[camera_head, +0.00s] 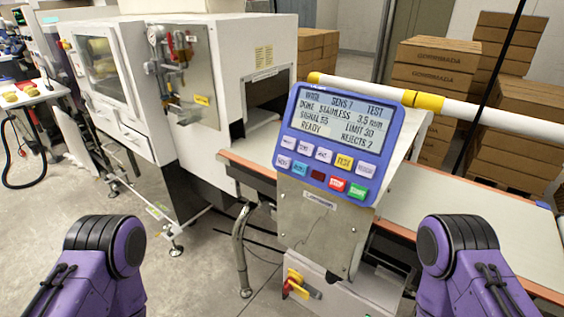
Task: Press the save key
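A blue-framed control panel (339,143) is mounted on a metal post beside the belt, facing me. Its display (343,120) shows text including "DONE STAINLESS", "SIGNAL 55", "LIMIT 30", "READY" and "REJECTS 2". Below it are two rows of keys: several white ones, a yellow key (344,162), a cyan key (299,168), a dark red key (318,176), a red key (337,184) and a green key (358,193). The key labels are too small to read surely, so I cannot tell which is save. Purple links of both my arms show at the lower corners; neither gripper is in view.
A pale conveyor belt (465,220) runs right behind the panel. A white-and-yellow tube (425,101) crosses behind the panel's top. A large white machine (190,75) stands left. Stacked cartons (435,75) stand behind. Space directly before the panel is clear.

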